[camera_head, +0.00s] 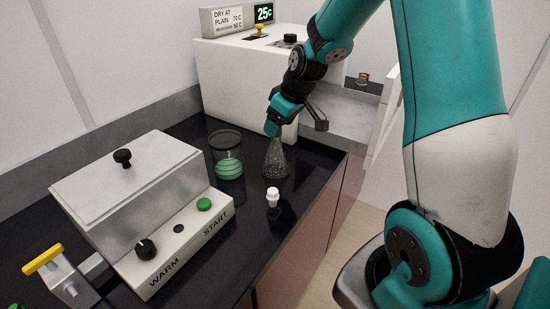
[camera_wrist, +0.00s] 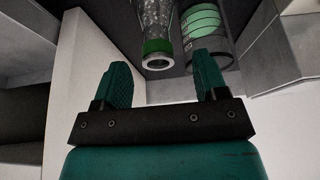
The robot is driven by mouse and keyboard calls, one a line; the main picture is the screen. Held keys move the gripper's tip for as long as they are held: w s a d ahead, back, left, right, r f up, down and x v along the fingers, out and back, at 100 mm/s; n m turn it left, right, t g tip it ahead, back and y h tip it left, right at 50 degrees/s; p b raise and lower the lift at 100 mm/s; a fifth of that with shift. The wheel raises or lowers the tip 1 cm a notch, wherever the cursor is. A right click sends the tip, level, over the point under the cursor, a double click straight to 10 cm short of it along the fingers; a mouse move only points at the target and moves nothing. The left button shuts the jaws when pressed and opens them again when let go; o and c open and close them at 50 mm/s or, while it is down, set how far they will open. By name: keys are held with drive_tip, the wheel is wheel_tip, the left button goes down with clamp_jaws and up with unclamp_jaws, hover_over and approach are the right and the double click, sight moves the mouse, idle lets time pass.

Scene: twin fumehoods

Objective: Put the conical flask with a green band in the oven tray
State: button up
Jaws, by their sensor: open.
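The conical flask (camera_head: 275,164) stands upright on the black bench, clear glass with a speckled look. In the wrist view its neck with a green band (camera_wrist: 157,47) points toward my gripper, just beyond and between the fingertips. My gripper (camera_wrist: 164,72) is open and empty. In the head view my gripper (camera_head: 273,128) is at the flask's top, its fingers partly hidden by the wrist. The white oven-like box (camera_head: 238,82) stands behind, with a 25c display and a drying sign. I cannot make out a tray.
A small white bottle (camera_head: 273,197) stands in front. A WARM/START box (camera_head: 132,185) fills the left bench. The bench edge is at right.

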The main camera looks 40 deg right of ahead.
sight(275, 151)
drive_tip(key=p+x, duration=0.1)
drive_tip(key=x, duration=0.3)
drive_tip(key=shift+d+f, duration=0.1)
drive_tip(key=shift+f, duration=0.1)
drive_tip(key=c, duration=1.2)
clamp_jaws()
drive_tip(key=shift+r, duration=0.15)
